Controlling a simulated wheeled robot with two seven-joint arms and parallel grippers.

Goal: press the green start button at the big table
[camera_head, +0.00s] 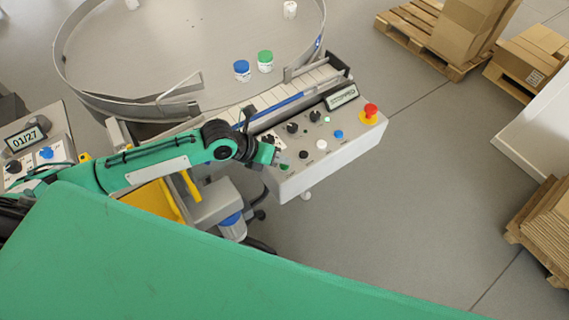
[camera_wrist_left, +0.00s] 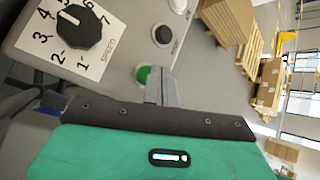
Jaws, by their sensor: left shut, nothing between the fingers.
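The green start button (camera_head: 284,167) sits low on the left of the grey control panel (camera_head: 320,165) at the big round table (camera_head: 190,35). In the left wrist view the green button (camera_wrist_left: 142,75) shows just left of my fingers, partly covered by them. My left gripper (camera_head: 275,158) is shut and empty, with its tip over the panel right at the button. In the wrist view its closed fingers (camera_wrist_left: 161,86) overlap the button's right edge; I cannot tell if they touch it. My right gripper is not in view.
The panel also carries a speed knob (camera_wrist_left: 82,28), black and white buttons, a blue button (camera_head: 338,134), a red emergency stop (camera_head: 370,112) and a small display (camera_head: 342,97). Blue-lidded (camera_head: 242,70) and green-lidded (camera_head: 265,61) jars stand on the table. Boxes on pallets (camera_head: 430,40) stand right.

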